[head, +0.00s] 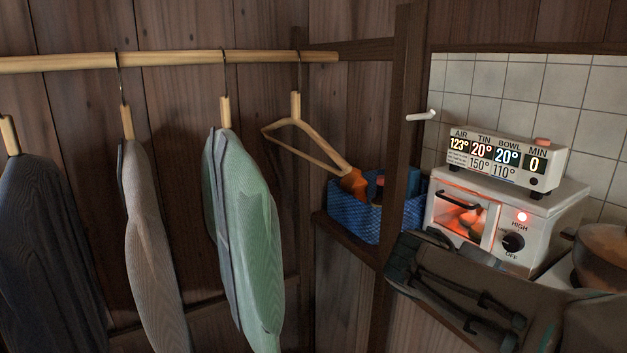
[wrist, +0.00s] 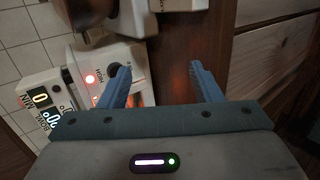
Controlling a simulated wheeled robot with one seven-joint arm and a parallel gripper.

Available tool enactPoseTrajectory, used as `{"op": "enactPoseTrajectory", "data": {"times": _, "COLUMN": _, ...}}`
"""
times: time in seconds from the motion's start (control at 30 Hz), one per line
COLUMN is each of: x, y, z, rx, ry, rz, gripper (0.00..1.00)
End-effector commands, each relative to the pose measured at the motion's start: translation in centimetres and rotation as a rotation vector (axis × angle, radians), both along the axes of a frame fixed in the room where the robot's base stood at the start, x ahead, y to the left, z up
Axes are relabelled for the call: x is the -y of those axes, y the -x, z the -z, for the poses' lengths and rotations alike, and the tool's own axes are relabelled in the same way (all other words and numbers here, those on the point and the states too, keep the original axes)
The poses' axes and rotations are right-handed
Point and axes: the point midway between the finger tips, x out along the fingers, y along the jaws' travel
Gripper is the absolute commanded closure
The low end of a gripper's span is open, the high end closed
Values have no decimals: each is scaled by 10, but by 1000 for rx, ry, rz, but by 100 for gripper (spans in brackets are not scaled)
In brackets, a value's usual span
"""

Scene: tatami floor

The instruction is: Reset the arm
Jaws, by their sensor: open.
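My gripper (wrist: 160,80) shows in the wrist view with its two blue fingers spread wide apart. Nothing is held between them; a dark brown wooden surface lies beyond the gap. The left finger overlaps the front of the white toaster oven (wrist: 88,62) in that view; I cannot tell whether they touch. In the head view my dark arm crosses the lower right, in front of the oven's lower part, and the fingertips cannot be made out there.
The lit oven (head: 463,216) carries a display box (head: 503,160). A pot (head: 606,255) stands right of it. A blue basket (head: 365,219) sits on a shelf behind a wooden post (head: 399,130). Several garments and one bare hanger (head: 300,130) hang from a rod (head: 180,58) at left.

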Motion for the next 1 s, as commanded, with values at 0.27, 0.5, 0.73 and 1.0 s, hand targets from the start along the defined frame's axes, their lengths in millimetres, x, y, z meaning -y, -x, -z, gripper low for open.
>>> {"op": "enactPoseTrajectory", "data": {"times": 0.27, "x": -36, "y": 47, "z": -29, "rx": -23, "ry": -362, "rz": 105, "gripper": 42}}
{"op": "enactPoseTrajectory", "data": {"times": 0.5, "x": -79, "y": 79, "z": -55, "rx": -14, "ry": -671, "rz": 202, "gripper": 42}}
{"op": "enactPoseTrajectory", "data": {"times": 0.73, "x": -118, "y": 98, "z": -82, "rx": 15, "ry": -916, "rz": 287, "gripper": 42}}
{"op": "enactPoseTrajectory", "data": {"times": 1.0, "x": -135, "y": 103, "z": -90, "rx": 32, "ry": -1020, "rz": 325, "gripper": 42}}
